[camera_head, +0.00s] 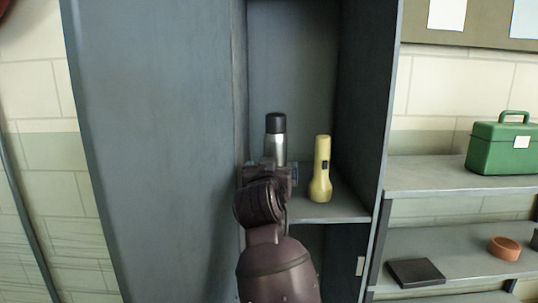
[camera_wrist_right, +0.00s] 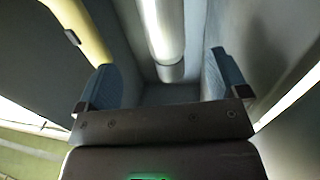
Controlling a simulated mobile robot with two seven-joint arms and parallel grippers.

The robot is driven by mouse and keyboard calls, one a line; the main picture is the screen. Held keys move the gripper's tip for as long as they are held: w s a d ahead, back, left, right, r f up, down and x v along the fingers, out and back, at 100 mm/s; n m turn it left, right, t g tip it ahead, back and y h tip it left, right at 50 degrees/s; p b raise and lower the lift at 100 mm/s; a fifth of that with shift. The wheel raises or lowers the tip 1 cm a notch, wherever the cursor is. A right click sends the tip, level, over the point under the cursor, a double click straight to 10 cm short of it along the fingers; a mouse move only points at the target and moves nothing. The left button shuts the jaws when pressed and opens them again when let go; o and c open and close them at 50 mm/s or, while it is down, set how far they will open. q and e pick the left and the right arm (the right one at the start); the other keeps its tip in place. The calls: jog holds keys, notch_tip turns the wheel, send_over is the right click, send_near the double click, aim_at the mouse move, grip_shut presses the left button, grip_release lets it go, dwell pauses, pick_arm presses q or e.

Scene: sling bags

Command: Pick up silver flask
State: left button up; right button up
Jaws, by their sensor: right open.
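The silver flask (camera_head: 276,148) stands upright on the locker shelf, with a black cap; my right gripper and wrist hide its lower part in the head view. In the right wrist view the flask (camera_wrist_right: 161,30) shows as a shiny cylinder in line with the gap between the fingers. My right gripper (camera_head: 268,172) is in front of the flask in the locker opening. Its two blue-grey fingers (camera_wrist_right: 160,78) are open, with space on both sides of the flask. I cannot tell how far between the fingers it reaches. My left gripper is not in view.
A yellow flashlight (camera_head: 321,170) stands upright close to the right of the flask; it also shows in the right wrist view (camera_wrist_right: 80,30). The locker's walls (camera_head: 365,110) enclose the shelf. Shelves at right hold a green toolbox (camera_head: 502,146), a dark flat item (camera_head: 416,272) and an orange ring-shaped item (camera_head: 505,248).

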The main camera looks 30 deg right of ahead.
aim_at(274, 154)
jog(key=x, duration=0.2)
jog(key=r+x, duration=0.1)
jog(key=x, duration=0.1)
jog(key=shift+w+d+p, duration=0.1)
jog(key=shift+w+p, duration=0.25)
jog(key=shift+w, duration=0.05)
jog(key=shift+w+d, duration=0.4)
jog(key=shift+w, duration=0.2)
jog(key=shift+p+x, duration=0.75)
jog(key=shift+x, duration=1.6)
jog(key=c, duration=1.2)
jog(key=shift+r, duration=0.1)
jog(key=shift+c, duration=0.3)
jog(key=shift+r, duration=0.1)
